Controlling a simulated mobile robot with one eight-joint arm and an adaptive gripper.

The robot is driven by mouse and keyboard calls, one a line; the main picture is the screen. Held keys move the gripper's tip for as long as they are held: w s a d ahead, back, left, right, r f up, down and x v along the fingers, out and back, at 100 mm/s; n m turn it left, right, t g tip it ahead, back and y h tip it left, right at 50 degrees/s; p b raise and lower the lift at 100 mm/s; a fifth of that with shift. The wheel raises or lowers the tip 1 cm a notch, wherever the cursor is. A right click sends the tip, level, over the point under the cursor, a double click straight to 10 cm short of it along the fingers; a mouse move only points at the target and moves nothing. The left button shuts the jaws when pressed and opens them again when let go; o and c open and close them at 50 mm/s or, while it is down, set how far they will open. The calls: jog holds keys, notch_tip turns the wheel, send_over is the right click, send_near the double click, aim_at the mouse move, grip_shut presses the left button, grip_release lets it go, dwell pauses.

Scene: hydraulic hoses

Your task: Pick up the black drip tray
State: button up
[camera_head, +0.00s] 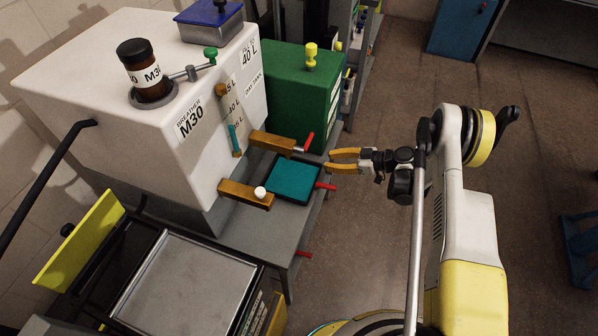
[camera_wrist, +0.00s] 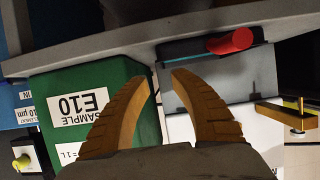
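The black drip tray (camera_head: 290,201), with a teal inside and a red handle (camera_head: 326,186), sits on the grey bench under the brass taps of the white tank. The handle points out past the bench edge. In the wrist view the red handle (camera_wrist: 228,41) shows above and right of my fingers, with a thin dark and teal part of the tray (camera_wrist: 190,47) beside it. My gripper (camera_head: 331,160) is open and empty, with its orange fingers apart, close to the handle but not touching it in the head view. My fingers (camera_wrist: 161,78) also show in the wrist view.
The white M30 tank (camera_head: 110,90) stands left, with brass taps (camera_head: 277,143) (camera_head: 245,194) above the tray. A green E10 tank (camera_head: 300,92) stands behind. Another red handle (camera_head: 304,254) sticks out below the bench.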

aim_at(305, 161)
jog(key=x, duration=0.2)
jog(key=b+x, duration=0.1)
jog(key=x, duration=0.1)
jog(key=shift+s+a+f, duration=0.15)
jog(key=shift+s, duration=0.05)
jog(key=b+x, duration=0.2)
jog(key=x, duration=0.4)
jog(key=shift+w+b, duration=0.15)
jog(key=shift+b, duration=0.25)
grip_shut()
jog(key=shift+r, duration=0.2)
